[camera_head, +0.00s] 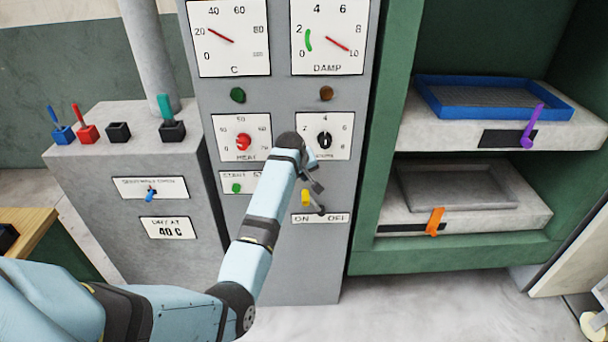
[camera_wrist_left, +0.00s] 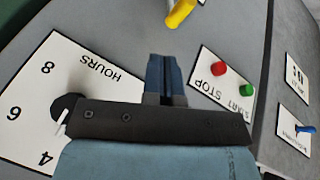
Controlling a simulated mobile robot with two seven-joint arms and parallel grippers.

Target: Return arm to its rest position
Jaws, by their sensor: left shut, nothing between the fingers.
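My left arm reaches up from the lower left in the head view to the grey control panel (camera_head: 322,262). My left gripper (camera_head: 316,187) is in front of the panel, just below the dial with the black knob (camera_head: 323,139) and beside the yellow switch (camera_head: 305,198). In the left wrist view my left gripper (camera_wrist_left: 166,76) has its two dark blue fingers together, with nothing between them. The HOURS dial (camera_wrist_left: 50,85) lies left of the fingers there, its black knob partly hidden by the gripper body. My right gripper is in neither view.
In the wrist view, red STOP (camera_wrist_left: 218,69) and green START (camera_wrist_left: 246,90) buttons lie right of the fingers. In the head view, a grey cabinet (camera_head: 95,180) with coloured switches stands left. A green rack (camera_head: 375,195) stands right, holding a blue tray (camera_head: 440,110) and purple and orange levers.

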